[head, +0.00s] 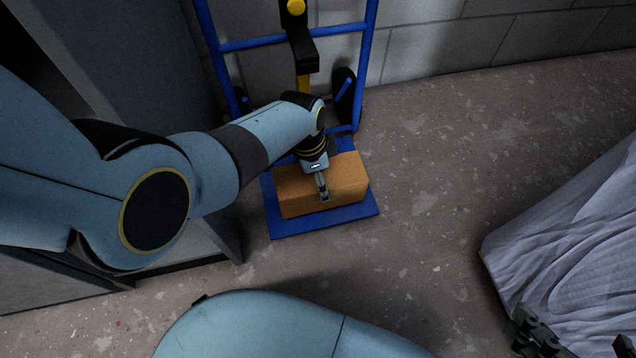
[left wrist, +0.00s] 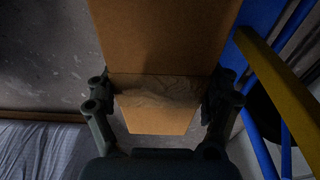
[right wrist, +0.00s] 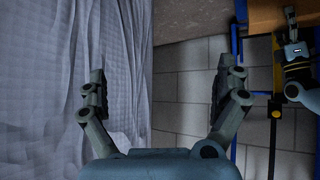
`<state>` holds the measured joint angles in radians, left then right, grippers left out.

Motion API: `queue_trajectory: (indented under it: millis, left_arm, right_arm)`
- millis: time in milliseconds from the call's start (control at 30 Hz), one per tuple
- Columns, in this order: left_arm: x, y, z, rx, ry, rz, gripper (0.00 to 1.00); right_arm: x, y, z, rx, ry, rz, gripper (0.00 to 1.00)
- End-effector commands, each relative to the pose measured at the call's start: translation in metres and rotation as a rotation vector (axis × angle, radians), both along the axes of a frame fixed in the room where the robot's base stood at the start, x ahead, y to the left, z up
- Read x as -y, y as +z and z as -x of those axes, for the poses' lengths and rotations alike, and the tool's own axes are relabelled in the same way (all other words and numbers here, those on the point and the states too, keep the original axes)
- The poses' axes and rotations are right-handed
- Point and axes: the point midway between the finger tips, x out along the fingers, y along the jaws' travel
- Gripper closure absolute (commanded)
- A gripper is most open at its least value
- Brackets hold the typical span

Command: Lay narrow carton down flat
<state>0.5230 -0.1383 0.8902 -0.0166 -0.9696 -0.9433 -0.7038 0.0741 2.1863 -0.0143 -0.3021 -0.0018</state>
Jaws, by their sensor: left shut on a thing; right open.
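The narrow carton (head: 345,178) is plain brown cardboard. In the head view it is at the blue toe plate (head: 352,214) of a hand truck, its longer side running across the plate. I cannot tell whether its underside fully rests there. My left gripper (head: 323,190) comes down over its middle and is shut on it. In the left wrist view the carton (left wrist: 165,35) runs between the two fingers (left wrist: 163,95), with a creased tape strip on the face between them. My right gripper (right wrist: 158,88) is open and empty; its fingers show at the head view's bottom right corner.
The hand truck's blue frame (head: 290,42) stands against a grey block wall (head: 430,40). A pallet load in pale wrap (head: 570,230) is at the right, close to my right gripper. A dark grey cabinet (head: 130,70) is at the left. Speckled floor (head: 420,190) between is clear.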

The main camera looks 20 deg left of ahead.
Motion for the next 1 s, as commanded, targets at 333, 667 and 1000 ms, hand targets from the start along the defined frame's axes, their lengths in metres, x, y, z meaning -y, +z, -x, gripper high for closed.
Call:
queue_trajectory:
  millis: [333,667,1000]
  left_arm:
    - [-0.001,-0.029,-0.004,-0.002,-0.007,0.0,0.77]
    - [-0.001,-0.03,-0.007,0.002,-0.01,0.0,0.77]
    - [-0.001,-0.033,-0.005,-0.001,-0.01,-0.001,0.18]
  right_arm:
    - [-0.007,0.024,-0.027,0.37,0.037,-0.007,0.0]
    - [-0.01,0.046,-0.038,0.49,0.051,-0.009,0.0]
    - [-0.011,0.05,-0.042,0.509,0.052,-0.008,0.0]
